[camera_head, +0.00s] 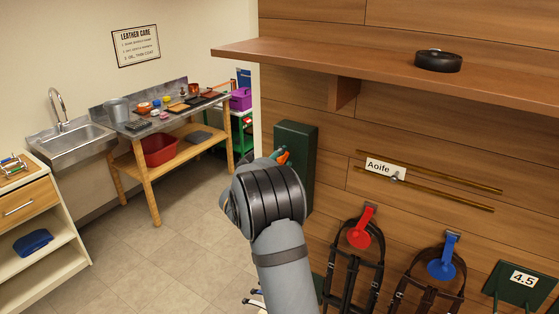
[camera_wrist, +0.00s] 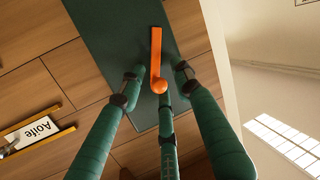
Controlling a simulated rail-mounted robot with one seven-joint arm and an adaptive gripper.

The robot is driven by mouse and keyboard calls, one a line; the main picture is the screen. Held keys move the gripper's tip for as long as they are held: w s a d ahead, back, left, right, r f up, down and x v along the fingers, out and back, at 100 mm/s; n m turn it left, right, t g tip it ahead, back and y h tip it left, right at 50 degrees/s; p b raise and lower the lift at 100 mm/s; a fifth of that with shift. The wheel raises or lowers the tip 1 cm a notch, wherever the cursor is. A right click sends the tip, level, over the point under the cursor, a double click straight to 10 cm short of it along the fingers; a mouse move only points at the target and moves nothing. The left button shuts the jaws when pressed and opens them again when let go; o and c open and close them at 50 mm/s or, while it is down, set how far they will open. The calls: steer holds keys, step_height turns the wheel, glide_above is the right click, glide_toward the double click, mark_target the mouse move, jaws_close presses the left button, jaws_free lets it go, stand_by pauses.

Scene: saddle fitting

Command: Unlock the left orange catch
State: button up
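An orange catch (camera_wrist: 156,60), a straight bar with a round knob at one end, lies against a dark green box (camera_wrist: 100,25) in the wrist view. The same tall green box (camera_head: 297,150) hangs on the wood wall in the head view. A small orange part (camera_head: 283,157) shows beside my arm there. My gripper (camera_wrist: 158,84) has green fingers spread around the knob, two on its sides and one below. They look apart from the knob; contact cannot be told. My arm hides most of the gripper in the head view. Only one orange catch is visible.
A wooden shelf (camera_head: 400,75) with a black round object (camera_head: 438,61) juts out above. Two brass rails (camera_head: 430,182) with an "Aoife" plate (camera_head: 385,169) are right of the box. Bridles hang below on red (camera_head: 360,230) and blue (camera_head: 442,262) holders. Open floor lies left.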

steer(key=v, duration=1.2)
steer(key=shift+w, duration=0.1)
